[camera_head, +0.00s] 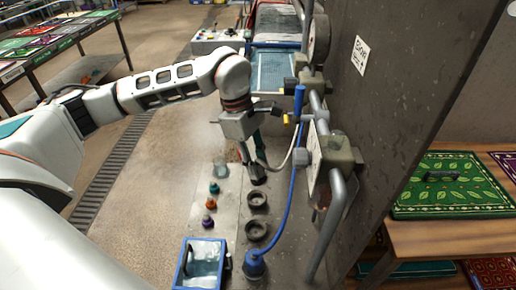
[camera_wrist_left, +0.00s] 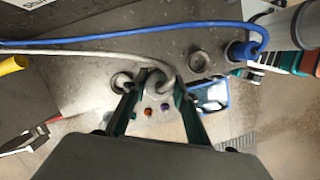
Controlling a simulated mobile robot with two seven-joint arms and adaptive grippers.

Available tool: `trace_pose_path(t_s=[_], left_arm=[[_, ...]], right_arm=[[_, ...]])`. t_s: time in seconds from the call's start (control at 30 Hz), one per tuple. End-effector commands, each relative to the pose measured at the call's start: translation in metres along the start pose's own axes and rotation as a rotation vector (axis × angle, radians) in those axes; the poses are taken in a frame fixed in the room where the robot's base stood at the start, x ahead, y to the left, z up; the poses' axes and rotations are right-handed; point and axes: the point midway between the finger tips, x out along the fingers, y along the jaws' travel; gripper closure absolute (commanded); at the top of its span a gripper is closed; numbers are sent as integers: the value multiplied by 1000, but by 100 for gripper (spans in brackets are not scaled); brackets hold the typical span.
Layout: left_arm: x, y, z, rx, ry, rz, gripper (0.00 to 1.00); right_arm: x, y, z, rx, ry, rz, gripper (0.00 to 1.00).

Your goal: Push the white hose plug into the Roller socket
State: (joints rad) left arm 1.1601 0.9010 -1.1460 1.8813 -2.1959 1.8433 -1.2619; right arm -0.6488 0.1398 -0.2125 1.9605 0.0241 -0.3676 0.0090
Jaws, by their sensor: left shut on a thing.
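My left gripper (camera_head: 250,150) points down beside the machine's pipework. In the left wrist view its two fingers (camera_wrist_left: 156,92) are closed on the grey-white hose plug (camera_wrist_left: 155,80). The white hose (camera_wrist_left: 90,52) curls up from the plug and runs left; in the head view the white hose (camera_head: 283,165) loops up to the pipes. The plug is mostly hidden by the gripper in the head view. I cannot tell whether it is clear of the holder beneath it. I cannot make out a Roller label or its socket. My right gripper is not in view.
Dark ring holders (camera_head: 257,200) stand in a row below the gripper. A blue plug (camera_head: 254,264) with a blue hose (camera_head: 287,205) stands nearest. A blue-rimmed tray (camera_head: 202,264) and small coloured bottles (camera_head: 210,203) lie left. The grey machine wall (camera_head: 400,80) blocks the right.

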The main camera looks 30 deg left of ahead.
Motion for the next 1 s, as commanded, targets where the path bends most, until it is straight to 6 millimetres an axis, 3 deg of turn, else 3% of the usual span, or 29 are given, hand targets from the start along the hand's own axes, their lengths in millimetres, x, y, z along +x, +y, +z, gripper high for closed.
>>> trace_pose_path(t_s=[0.23,0.8,1.0], left_arm=[[9,-7,0,108,0,-29,98],[44,-7,-10,109,0,-30,98],[48,-7,-10,109,0,-28,98]], right_arm=[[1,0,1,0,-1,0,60],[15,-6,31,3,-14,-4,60],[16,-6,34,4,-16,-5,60]])
